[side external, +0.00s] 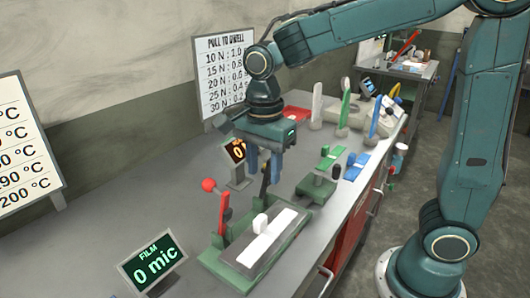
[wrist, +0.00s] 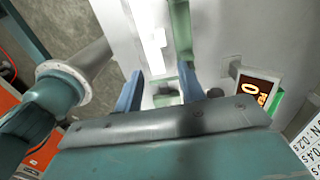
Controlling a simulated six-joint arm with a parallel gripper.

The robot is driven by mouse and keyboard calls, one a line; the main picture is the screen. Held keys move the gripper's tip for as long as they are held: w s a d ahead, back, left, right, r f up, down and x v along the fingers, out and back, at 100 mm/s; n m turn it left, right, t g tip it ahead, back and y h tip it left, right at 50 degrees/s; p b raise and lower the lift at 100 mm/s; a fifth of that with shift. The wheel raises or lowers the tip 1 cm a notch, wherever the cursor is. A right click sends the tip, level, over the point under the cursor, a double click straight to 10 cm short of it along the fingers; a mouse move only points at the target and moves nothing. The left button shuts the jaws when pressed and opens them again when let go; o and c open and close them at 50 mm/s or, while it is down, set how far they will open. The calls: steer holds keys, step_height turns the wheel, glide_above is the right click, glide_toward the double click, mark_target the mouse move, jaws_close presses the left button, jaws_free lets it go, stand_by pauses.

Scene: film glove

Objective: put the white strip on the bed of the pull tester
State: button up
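A white strip (side external: 268,239) lies on the dark grey bed of a green-based device (side external: 222,262), with a small white block (side external: 260,223) standing at it. A white strip-like surface (wrist: 153,55) also shows in the wrist view. The device has a lever with a red knob (side external: 208,185). I cannot tell for certain whether this device or another is the pull tester. My gripper (side external: 265,172) hangs beyond the device, above the bench, with its blue fingers apart. In the wrist view my gripper (wrist: 158,90) is open, with nothing visibly held between the fingers.
An orange-digit display (side external: 236,152) stands close left of my gripper. A film display (side external: 153,263) stands at the front. Upright coloured pieces (side external: 345,97) stand behind.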

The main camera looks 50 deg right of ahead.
steer(key=s+d+r+n+t, duration=0.2)
steer(key=s+d+n, duration=0.1)
steer(key=s+n, duration=0.4)
steer(key=s+d+r+n+t, duration=0.2)
steer(key=s+d+n+t, duration=0.1)
steer(key=s+n, duration=0.5)
steer(key=d+n, duration=0.1)
steer(key=n, duration=0.2)
steer(key=shift+s+r+t, duration=0.15)
steer(key=shift+t, duration=0.15)
stand_by(0.6)
